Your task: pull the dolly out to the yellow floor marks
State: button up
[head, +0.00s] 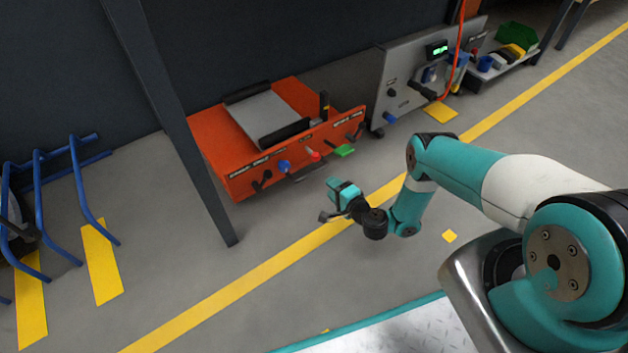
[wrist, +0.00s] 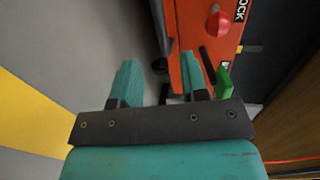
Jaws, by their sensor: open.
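The dolly appears to be the low orange unit (head: 215,140) with a grey panel and black bars on top, against the dark wall in the head view. Its front carries a blue knob (head: 284,166), a red knob (head: 314,155), a green handle (head: 345,151) and dark levers. My gripper (head: 333,202) is in front of it, low over the floor. In the wrist view my gripper (wrist: 160,84) is open, with the orange front (wrist: 188,20), the red knob (wrist: 218,24) and the green handle (wrist: 223,80) close beyond the fingers. I cannot tell whether they touch. Small yellow floor marks (head: 449,236) (head: 326,331) lie nearer me.
A long yellow line (head: 250,275) crosses the floor in front of the dolly. A dark post (head: 190,140) stands at its left, blue racks (head: 80,190) further left. A grey cabinet (head: 400,75) with an orange hose stands right. Open floor lies in front.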

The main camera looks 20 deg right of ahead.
aim_at(313, 172)
jog(key=b+x, duration=0.9)
jog(key=shift+w+a+f, duration=0.1)
jog(key=shift+a+f, duration=0.05)
jog(key=shift+w+a+b, duration=0.15)
jog(key=shift+w+b, duration=0.2)
jog(key=shift+w, duration=0.3)
grip_shut()
